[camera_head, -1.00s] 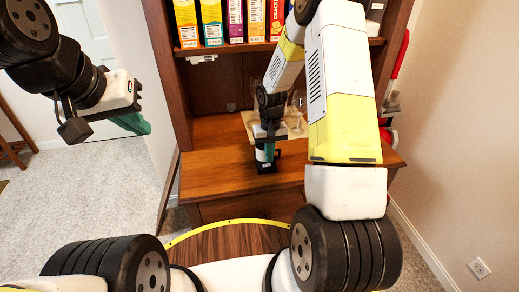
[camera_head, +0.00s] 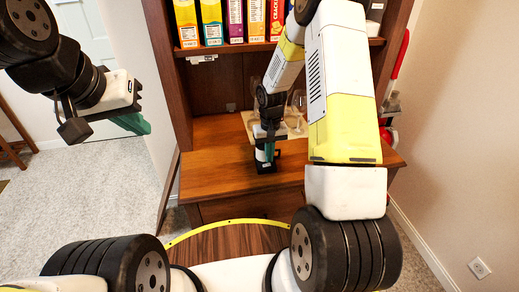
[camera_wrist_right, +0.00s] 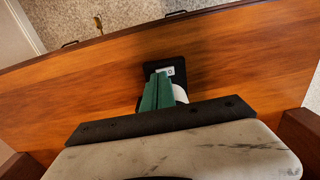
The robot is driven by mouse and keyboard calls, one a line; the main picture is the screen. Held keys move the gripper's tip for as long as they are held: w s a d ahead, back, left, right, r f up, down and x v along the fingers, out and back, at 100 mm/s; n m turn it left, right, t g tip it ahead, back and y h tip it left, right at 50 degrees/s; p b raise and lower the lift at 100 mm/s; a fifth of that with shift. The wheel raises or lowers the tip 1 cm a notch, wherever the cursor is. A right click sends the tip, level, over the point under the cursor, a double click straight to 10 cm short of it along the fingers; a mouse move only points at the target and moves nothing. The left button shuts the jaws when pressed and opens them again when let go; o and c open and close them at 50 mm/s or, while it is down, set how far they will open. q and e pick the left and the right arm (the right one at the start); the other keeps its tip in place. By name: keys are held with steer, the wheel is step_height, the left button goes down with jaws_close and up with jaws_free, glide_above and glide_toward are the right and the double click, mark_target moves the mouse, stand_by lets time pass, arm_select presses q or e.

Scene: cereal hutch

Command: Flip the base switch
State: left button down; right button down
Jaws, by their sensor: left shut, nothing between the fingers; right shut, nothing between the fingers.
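A small black base (camera_head: 267,167) with a white part above it stands on the wooden hutch counter. In the right wrist view the base (camera_wrist_right: 177,66) has a pale rectangular patch on top; I cannot tell whether it is the switch or a label. My right gripper (camera_wrist_right: 158,76) is shut and empty, its green fingers pointing at the base and overlapping that patch in the view. Whether they touch it is unclear. In the head view my right gripper (camera_head: 270,158) partly hides the base. My left gripper (camera_head: 140,125) is shut and empty, away at the left.
A light wooden tray (camera_head: 248,119) with clear glasses stands behind my right gripper. Cereal boxes (camera_head: 234,20) line the shelf above. The counter's left part (camera_head: 215,165) is clear. A red-handled item (camera_head: 401,55) stands right of the hutch.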

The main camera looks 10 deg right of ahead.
steer(key=shift+f, duration=0.95)
stand_by(0.4)
steer(key=shift+r, duration=3.55)
steer(key=s+r+t, duration=0.2)
steer(key=s+r, duration=0.2)
steer(key=r, duration=0.8)
steer(key=s+a+r+t+y, duration=0.2)
steer(key=s+r+t, duration=0.2)
steer(key=s+r, duration=1.2)
steer(key=s, duration=0.4)
steer(key=shift+s, duration=0.15)
steer(key=shift+a, duration=0.1)
